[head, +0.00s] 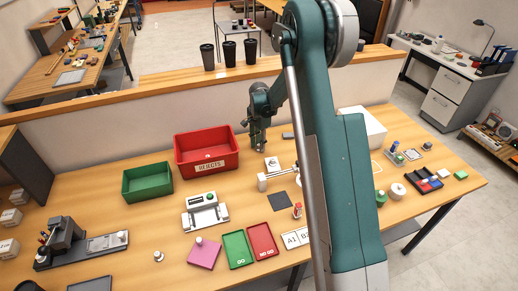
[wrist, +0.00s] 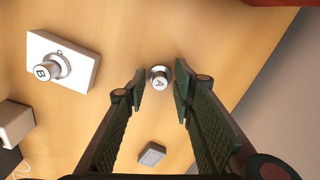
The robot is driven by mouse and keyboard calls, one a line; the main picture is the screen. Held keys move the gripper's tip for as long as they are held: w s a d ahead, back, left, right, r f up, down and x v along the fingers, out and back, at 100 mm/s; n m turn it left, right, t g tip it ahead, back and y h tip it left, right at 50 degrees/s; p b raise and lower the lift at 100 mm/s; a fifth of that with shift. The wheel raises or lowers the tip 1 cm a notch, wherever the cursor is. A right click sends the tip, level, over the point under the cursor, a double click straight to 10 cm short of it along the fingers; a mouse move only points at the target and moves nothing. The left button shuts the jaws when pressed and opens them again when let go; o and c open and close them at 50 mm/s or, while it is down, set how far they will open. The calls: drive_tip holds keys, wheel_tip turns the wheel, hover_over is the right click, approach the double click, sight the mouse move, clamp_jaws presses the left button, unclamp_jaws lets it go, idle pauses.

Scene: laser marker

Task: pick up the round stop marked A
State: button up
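The round stop marked A (wrist: 160,80) is a small silver knob with a white lettered top. It stands on the wooden table in the wrist view, between and a little beyond the tips of my gripper (wrist: 159,96). The fingers are open, with a gap on both sides of the stop, and I see no contact. In the head view my gripper (head: 257,148) points down over the table, right of the red bin; I cannot make out stop A there. A similar stop marked B (wrist: 46,72) sits on a white block (wrist: 80,56) to the left.
A small grey block (wrist: 152,153) lies on the table near the fingers. The red bin (head: 207,166) is left of my gripper, with a green bin (head: 148,184) beyond it. A low wall (head: 120,146) runs behind. A white fixture (head: 205,216) stands towards the front.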

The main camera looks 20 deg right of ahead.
clamp_jaws()
drive_tip(key=shift+r, duration=0.15)
wheel_tip(320, 180, up, 10)
idle(0.7)
idle(0.4)
